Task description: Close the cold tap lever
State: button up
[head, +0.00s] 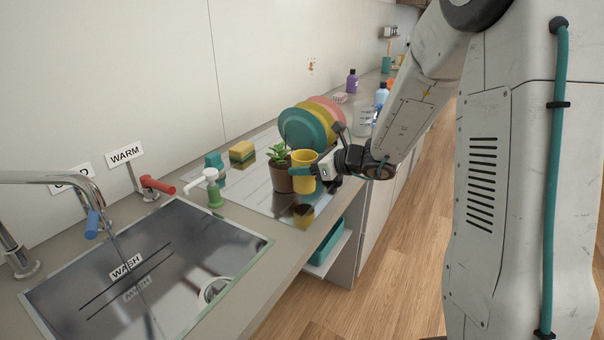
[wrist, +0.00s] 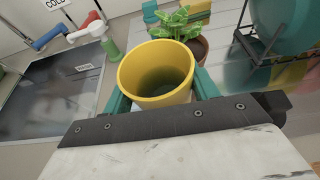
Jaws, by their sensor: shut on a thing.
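The blue lever (wrist: 48,36) also shows at the upper left of the wrist view. My gripper (head: 321,171) is shut on a yellow cup (head: 303,158), well to the right of the lever and apart from it. In the wrist view, the teal fingers of my gripper (wrist: 160,92) press both sides of the upright yellow cup (wrist: 157,70), which looks empty.
A red lever (head: 158,185) with a WARM sign and a green soap pump (head: 214,190) stand between the cup and the blue lever. The dark sink (head: 190,235) lies in front. A potted plant (head: 280,175) and plates (head: 300,128) are close to my gripper.

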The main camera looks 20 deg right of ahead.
aim_at(306, 177)
jog(key=shift+d+f, duration=0.1)
jog(key=shift+f, duration=1.6)
jog(key=shift+f, duration=0.1)
jog(key=o, duration=1.2)
jog(key=shift+f, duration=0.1)
